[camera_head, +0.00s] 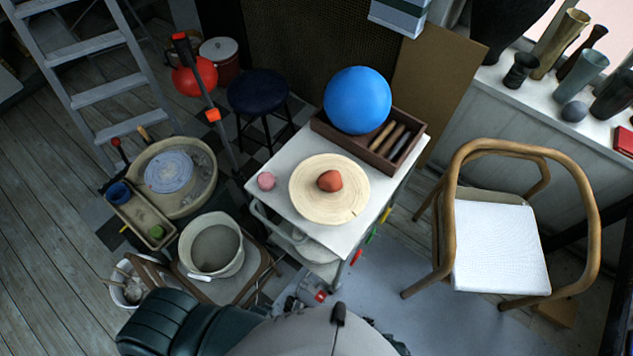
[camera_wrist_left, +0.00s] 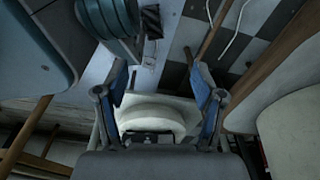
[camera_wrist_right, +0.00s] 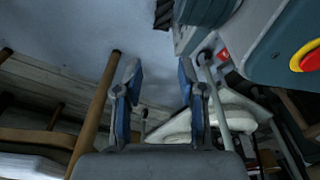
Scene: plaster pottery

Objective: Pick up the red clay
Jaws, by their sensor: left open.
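The red clay (camera_head: 330,181) is a small rounded lump on a pale round board (camera_head: 312,207). The board lies on a white-topped cart (camera_head: 291,160) in the middle of the head view. A smaller pink lump (camera_head: 266,181) sits on the cart top, left of the board. My left gripper (camera_wrist_left: 160,76) is open in the left wrist view, with nothing between its blue fingers. My right gripper (camera_wrist_right: 159,70) is open and empty in the right wrist view. Neither gripper shows in the head view, and neither wrist view shows the clay.
A blue ball (camera_head: 357,99) rests on a wooden tray (camera_head: 412,128) with sticks at the cart's back. A wooden chair (camera_head: 500,245) stands to the right. A bucket (camera_head: 212,248) and potter's wheel basin (camera_head: 201,191) stand to the left. The cart's front top is clear.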

